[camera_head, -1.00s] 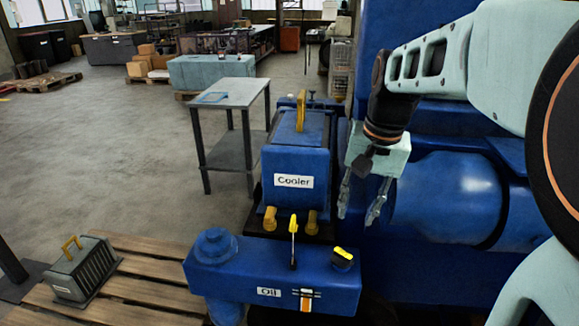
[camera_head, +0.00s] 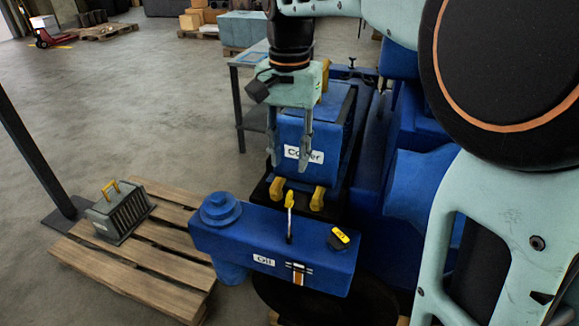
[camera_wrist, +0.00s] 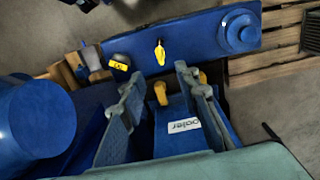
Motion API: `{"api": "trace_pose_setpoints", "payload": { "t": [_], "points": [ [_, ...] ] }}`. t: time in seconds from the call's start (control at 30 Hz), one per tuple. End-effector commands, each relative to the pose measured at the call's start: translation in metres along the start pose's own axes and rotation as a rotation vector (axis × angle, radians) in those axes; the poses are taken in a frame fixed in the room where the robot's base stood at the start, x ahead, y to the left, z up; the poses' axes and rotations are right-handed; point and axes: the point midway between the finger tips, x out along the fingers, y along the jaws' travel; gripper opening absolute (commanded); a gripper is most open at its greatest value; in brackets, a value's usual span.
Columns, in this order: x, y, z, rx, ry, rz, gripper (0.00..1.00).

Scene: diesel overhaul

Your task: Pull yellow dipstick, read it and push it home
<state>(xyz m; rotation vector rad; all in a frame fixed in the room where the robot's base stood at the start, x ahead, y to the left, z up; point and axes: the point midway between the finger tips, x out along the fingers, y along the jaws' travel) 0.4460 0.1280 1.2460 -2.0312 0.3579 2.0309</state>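The yellow dipstick (camera_head: 290,200) stands upright in the top of the blue oil housing (camera_head: 220,245), its yellow handle above a thin shaft. It also shows in the wrist view (camera_wrist: 160,52), seen from above. My gripper (camera_head: 289,160) hangs pointing down in front of the cooler, above and behind the dipstick. Its fingers are spread apart with nothing between them; they also show in the wrist view (camera_wrist: 155,95). A label "Oil" and a striped sight gauge (camera_head: 298,270) are on the housing's front.
The blue cooler (camera_head: 340,130) with yellow clamps (camera_head: 317,198) stands behind the housing. A wooden pallet (camera_head: 155,265) with a grey finned box (camera_head: 118,212) lies at left. A dark post (camera_head: 35,150) stands further left. The large blue engine is on the right.

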Motion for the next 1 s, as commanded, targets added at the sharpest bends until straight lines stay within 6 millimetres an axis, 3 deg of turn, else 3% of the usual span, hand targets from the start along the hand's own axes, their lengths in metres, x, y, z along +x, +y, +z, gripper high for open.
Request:
{"api": "trace_pose_setpoints", "payload": {
  "t": [0.53, 0.7, 1.0],
  "points": [
    [0.09, 0.001, 0.001, -0.001, -0.003, 0.003, 0.3],
    [0.102, 0.001, 0.0, -0.001, -0.001, 0.001, 0.3],
    [0.105, 0.0, 0.0, -0.001, 0.0, 0.0, 0.3]
  ]
}}
